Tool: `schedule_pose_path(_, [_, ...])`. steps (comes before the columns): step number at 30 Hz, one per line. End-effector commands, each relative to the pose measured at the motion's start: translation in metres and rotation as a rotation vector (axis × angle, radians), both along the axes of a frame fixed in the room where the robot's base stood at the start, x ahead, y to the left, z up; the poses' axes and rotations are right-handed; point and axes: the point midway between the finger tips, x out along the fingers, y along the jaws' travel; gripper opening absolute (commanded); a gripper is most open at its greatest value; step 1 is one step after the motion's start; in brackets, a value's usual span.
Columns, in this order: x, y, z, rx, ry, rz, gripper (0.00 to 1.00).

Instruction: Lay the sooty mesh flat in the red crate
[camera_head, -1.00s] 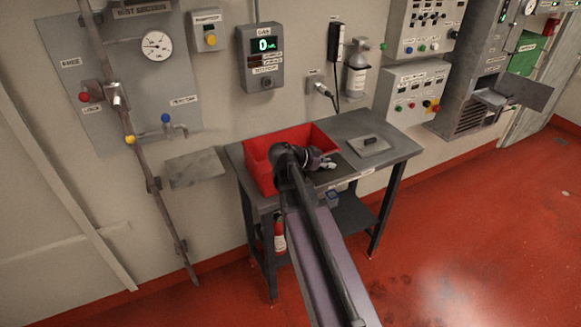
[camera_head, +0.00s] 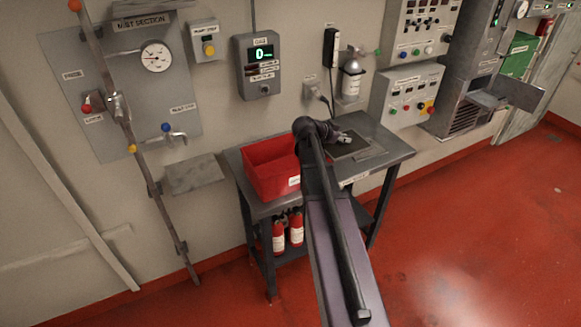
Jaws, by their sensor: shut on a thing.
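The red crate (camera_head: 262,178) stands on the left part of the grey table. Its inside shows only in part, and my arm is in front of its right end. A dark flat square with a pale rim (camera_head: 356,150), which looks like the sooty mesh, shows over the right part of the table. My gripper (camera_head: 345,140) is at its upper left edge, to the right of the crate, and is shut on it. The fingertips are small and partly hidden. I cannot tell whether the mesh touches the table.
A grey plate (camera_head: 376,155) lies on the table, partly covered by the dark square. Red extinguishers (camera_head: 296,228) stand on the shelf below. A wall bottle (camera_head: 352,78) and a plug with a cable (camera_head: 318,92) are behind the table. A wall shelf (camera_head: 196,175) is left of the crate.

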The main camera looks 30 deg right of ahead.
Motion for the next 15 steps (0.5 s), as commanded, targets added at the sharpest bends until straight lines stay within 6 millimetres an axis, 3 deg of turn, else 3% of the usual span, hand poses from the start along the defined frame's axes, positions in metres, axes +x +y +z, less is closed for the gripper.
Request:
schedule_pose_path(5, [0.008, 0.01, -0.001, -0.001, 0.001, 0.002, 0.0])
schedule_pose_path(15, [0.043, 0.058, -0.007, -0.001, 0.001, 0.004, 0.0])
